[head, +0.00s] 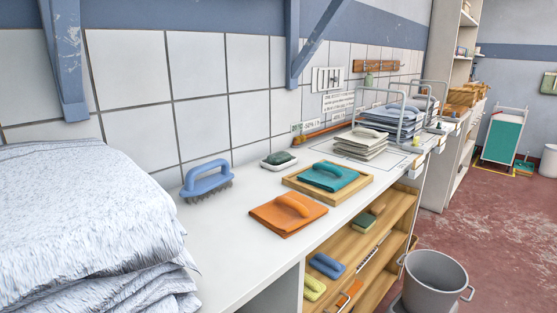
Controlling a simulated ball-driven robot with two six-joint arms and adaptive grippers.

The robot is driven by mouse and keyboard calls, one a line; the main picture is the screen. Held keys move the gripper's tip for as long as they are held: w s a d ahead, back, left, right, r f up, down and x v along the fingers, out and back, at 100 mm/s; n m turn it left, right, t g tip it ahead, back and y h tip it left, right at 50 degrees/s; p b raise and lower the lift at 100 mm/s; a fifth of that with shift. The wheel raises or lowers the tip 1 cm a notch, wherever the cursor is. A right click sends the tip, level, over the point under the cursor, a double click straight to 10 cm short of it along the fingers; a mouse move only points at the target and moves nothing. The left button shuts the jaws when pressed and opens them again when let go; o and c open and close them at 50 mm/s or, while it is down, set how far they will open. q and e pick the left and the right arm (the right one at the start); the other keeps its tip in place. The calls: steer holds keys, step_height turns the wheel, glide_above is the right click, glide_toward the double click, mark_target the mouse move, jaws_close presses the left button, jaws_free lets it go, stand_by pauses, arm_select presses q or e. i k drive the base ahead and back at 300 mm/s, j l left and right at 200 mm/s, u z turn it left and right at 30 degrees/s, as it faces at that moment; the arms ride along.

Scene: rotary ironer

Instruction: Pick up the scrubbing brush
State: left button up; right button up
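A scrubbing brush (207,181) with a blue loop handle and dark bristles stands on the white counter (225,245), near the tiled wall. Its bristles face down on the counter, and nothing lies on it. Neither of my grippers shows in the head view.
A stack of pale folded cloth (80,225) fills the left foreground. Right of the brush are a small dish with a dark green block (279,159), an orange cloth piece (287,214) and a wooden tray (292,184) holding a teal piece. A grey bucket (435,280) stands on the floor.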

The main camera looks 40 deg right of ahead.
mark_target(191, 189)
steer(key=k+l+u, duration=0.1)
steer(key=l+u, duration=0.2)
steer(key=l, duration=0.2)
steer(key=k+l+u, duration=0.1)
steer(key=l+u, duration=0.2)
steer(key=l, duration=0.15)
steer(key=k+l+u, duration=0.3)
steer(key=l, duration=0.15)
steer(key=k+l+u, duration=0.1)
steer(key=l+u, duration=0.2)
steer(key=k+l+u, duration=0.3)
steer(key=i+l, duration=0.05)
steer(key=l, duration=0.1)
